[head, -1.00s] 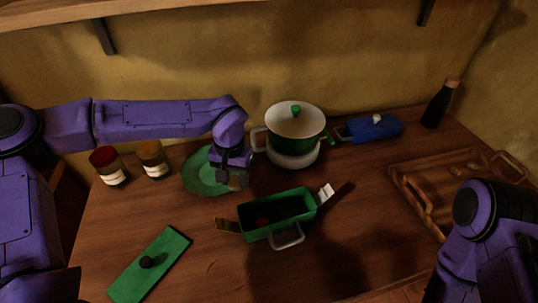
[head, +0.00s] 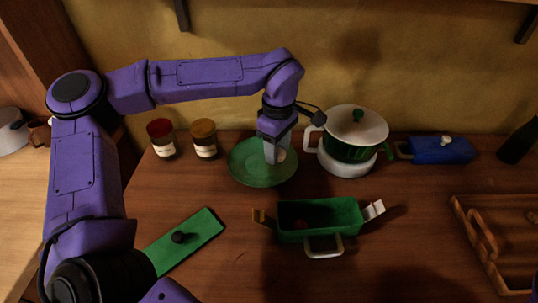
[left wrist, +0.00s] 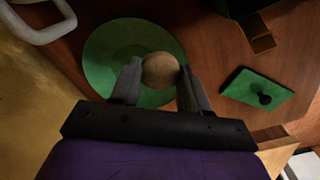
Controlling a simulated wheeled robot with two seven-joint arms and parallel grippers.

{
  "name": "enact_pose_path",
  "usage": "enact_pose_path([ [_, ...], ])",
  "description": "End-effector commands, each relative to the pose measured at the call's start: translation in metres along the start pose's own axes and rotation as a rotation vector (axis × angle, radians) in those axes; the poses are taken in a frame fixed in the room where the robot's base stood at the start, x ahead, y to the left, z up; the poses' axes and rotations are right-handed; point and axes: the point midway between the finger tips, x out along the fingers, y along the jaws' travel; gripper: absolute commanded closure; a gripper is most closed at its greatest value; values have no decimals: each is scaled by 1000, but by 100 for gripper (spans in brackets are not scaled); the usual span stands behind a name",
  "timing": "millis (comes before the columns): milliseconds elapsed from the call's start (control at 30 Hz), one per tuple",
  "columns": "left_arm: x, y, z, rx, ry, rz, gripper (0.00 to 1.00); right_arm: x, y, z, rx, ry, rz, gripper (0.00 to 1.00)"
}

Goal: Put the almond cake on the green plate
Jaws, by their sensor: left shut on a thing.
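The almond cake (left wrist: 160,70) is a round, light brown piece held between the fingers of my left gripper (left wrist: 158,82) in the left wrist view. In the head view my left gripper (head: 275,152) points down over the right part of the green plate (head: 248,177), and the cake (head: 282,156) shows partly behind its fingers. The plate (left wrist: 100,60) also lies behind the cake in the left wrist view. I cannot tell whether the cake touches the plate. My right gripper is out of view.
A lidded pot (head: 352,145) stands close to the plate's right. Two jars (head: 163,142) (head: 204,140) stand to its left. In front are an open green dish (head: 320,216) and its green lid (head: 185,241). A blue dish (head: 440,150) and a wooden tray (head: 490,240) are at right.

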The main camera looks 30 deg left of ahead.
Motion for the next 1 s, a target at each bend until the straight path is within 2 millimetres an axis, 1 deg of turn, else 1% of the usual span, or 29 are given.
enact_pose_path([
  [33, 3, 10, -11, -5, -2, -5, 84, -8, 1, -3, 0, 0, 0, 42],
  [67, 7, 16, -17, -4, -1, -5, 84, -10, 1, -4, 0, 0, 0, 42],
  [100, 20, 21, -22, -3, -1, -7, 84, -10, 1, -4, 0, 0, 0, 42],
  [233, 46, 36, -37, 1, -1, -4, 84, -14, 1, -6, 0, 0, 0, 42],
  [367, 59, 44, -44, 2, 0, -1, 84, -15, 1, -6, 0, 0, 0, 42],
  [467, 74, 50, -51, 3, 1, -4, 84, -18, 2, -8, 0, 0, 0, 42],
  [500, 83, 49, -50, 4, 1, -5, 84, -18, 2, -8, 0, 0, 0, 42],
  [600, 97, 49, -50, 4, 0, -3, 84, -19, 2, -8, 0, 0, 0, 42],
  [1000, 104, 49, -50, 3, 0, -1, 84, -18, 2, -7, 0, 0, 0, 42],
])
